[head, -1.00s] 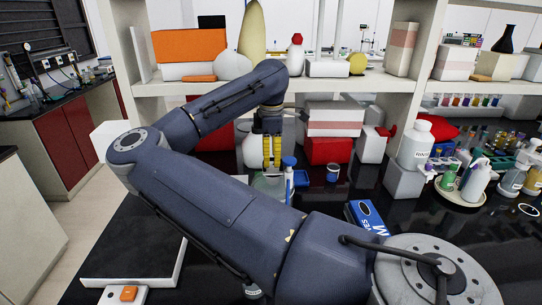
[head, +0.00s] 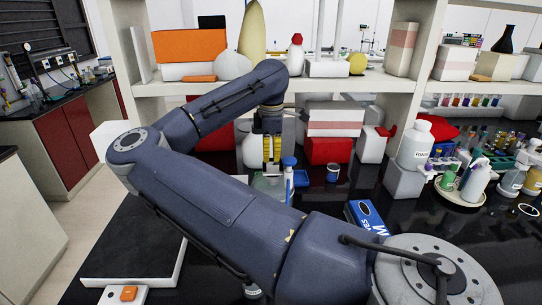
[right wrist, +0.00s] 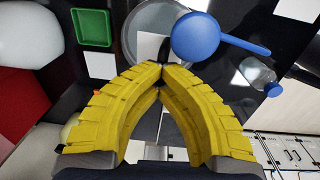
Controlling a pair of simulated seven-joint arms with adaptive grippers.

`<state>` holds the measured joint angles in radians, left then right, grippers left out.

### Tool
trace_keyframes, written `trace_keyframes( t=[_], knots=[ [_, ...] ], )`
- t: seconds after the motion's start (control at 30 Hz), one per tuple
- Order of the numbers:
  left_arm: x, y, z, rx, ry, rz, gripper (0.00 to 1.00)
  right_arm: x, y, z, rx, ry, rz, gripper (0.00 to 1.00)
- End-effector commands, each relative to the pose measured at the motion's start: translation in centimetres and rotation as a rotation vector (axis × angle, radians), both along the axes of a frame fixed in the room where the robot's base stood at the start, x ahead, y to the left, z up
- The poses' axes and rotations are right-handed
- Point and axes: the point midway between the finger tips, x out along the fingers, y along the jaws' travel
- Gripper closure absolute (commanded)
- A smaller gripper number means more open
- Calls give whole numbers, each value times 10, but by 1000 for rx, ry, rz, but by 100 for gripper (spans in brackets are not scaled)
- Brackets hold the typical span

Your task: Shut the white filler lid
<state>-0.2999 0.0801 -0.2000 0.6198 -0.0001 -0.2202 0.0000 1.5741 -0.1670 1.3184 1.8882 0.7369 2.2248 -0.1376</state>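I cannot pick out the white filler lid for certain in either view. My right gripper (head: 272,168) points down over the black bench, in front of the lower shelf. Its yellow fingers meet at the tips in the right wrist view (right wrist: 160,68), with nothing seen between them. Beyond the tips lie a grey round piece (right wrist: 133,25) with a white square patch and a round blue part with a handle (right wrist: 196,37). A blue-topped upright item (head: 289,175) stands just right of the fingers in the head view. My left gripper is out of view.
A white bottle (head: 415,145) stands on a grey block at the right. A red box (head: 327,150) and a white container (head: 371,146) stand behind the gripper. A blue box (head: 367,215) lies nearer. A green tray (right wrist: 92,27) shows in the right wrist view.

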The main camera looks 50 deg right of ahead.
Motion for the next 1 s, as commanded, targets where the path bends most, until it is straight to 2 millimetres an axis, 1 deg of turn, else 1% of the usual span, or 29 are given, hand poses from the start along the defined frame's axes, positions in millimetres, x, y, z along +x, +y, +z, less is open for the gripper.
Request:
trace_keyframes(
  t=[0.3,0.63,0.67,0.9,0.93,1.0],
  knots=[
    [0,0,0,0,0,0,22,4,-4,2,64,57,1,100],
    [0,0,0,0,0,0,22,4,-4,2,71,66,1,100],
    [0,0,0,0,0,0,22,4,-4,1,71,66,1,98],
    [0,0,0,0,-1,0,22,4,-4,2,70,66,1,70],
    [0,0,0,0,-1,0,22,4,-4,2,70,66,0,68],
    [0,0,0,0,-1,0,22,4,-4,2,70,66,0,68]
  ],
)
